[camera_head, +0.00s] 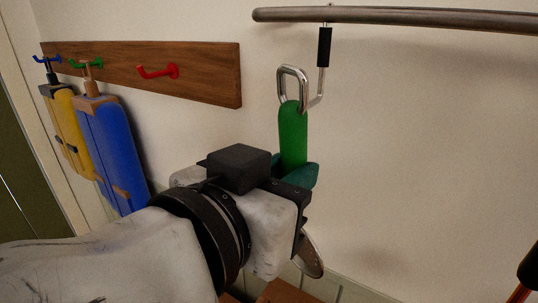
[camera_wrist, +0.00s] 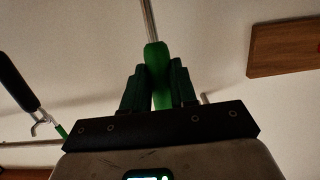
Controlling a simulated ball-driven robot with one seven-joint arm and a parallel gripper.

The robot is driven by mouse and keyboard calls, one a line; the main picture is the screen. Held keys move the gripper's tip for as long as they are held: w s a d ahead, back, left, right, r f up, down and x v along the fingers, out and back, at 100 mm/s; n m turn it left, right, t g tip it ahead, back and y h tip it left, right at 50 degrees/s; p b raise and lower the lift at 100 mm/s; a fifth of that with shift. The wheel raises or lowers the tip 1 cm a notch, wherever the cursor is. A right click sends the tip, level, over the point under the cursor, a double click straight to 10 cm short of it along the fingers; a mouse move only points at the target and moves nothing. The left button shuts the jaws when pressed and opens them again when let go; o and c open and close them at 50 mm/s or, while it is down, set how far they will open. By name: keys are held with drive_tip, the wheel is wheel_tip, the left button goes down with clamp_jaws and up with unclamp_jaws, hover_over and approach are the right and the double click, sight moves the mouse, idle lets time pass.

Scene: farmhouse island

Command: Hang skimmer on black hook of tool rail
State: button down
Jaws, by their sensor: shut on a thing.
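The skimmer has a green handle (camera_head: 293,135) with a metal loop (camera_head: 292,88) at its top. Its round metal head (camera_head: 311,255) shows partly below my gripper. My gripper (camera_head: 296,170) is shut on the handle, which stands nearly upright. In the wrist view the handle (camera_wrist: 158,72) sits between the dark green fingers. The black-sleeved hook (camera_head: 324,47) hangs from the metal tool rail (camera_head: 400,16). The hook's bent metal lower end is at the loop's right side and overlaps it in the picture. I cannot tell whether it passes through the loop.
A wooden board (camera_head: 150,70) on the left wall carries a red hook (camera_head: 157,71) and others. Yellow (camera_head: 65,120) and blue (camera_head: 112,150) boards hang there. A black-ended thing (camera_head: 529,268) shows at lower right. The wall right of the hook is clear.

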drive_tip(key=shift+w+d+f+b, duration=0.15)
drive_tip(key=shift+w+d+b, duration=0.15)
drive_tip(key=shift+d, duration=0.1)
drive_tip(key=b, duration=0.1)
drive_tip(key=w+d+f+t+b, duration=0.1)
drive_tip(key=b, duration=0.1)
drive_tip(key=shift+w+h, duration=0.25)
drive_tip(key=shift+h, duration=0.05)
drive_tip(key=shift+w+d+f+t+b, duration=0.2)
drive_tip(key=shift+w+d+t+b, duration=0.1)
drive_tip(key=shift+b, duration=0.1)
drive_tip(key=shift+a, duration=0.1)
drive_tip(key=shift+s+a, duration=0.1)
drive_tip(key=c, duration=1.3)
unclamp_jaws()
drive_tip(key=shift+o, duration=0.4)
drive_tip(key=o, duration=0.5)
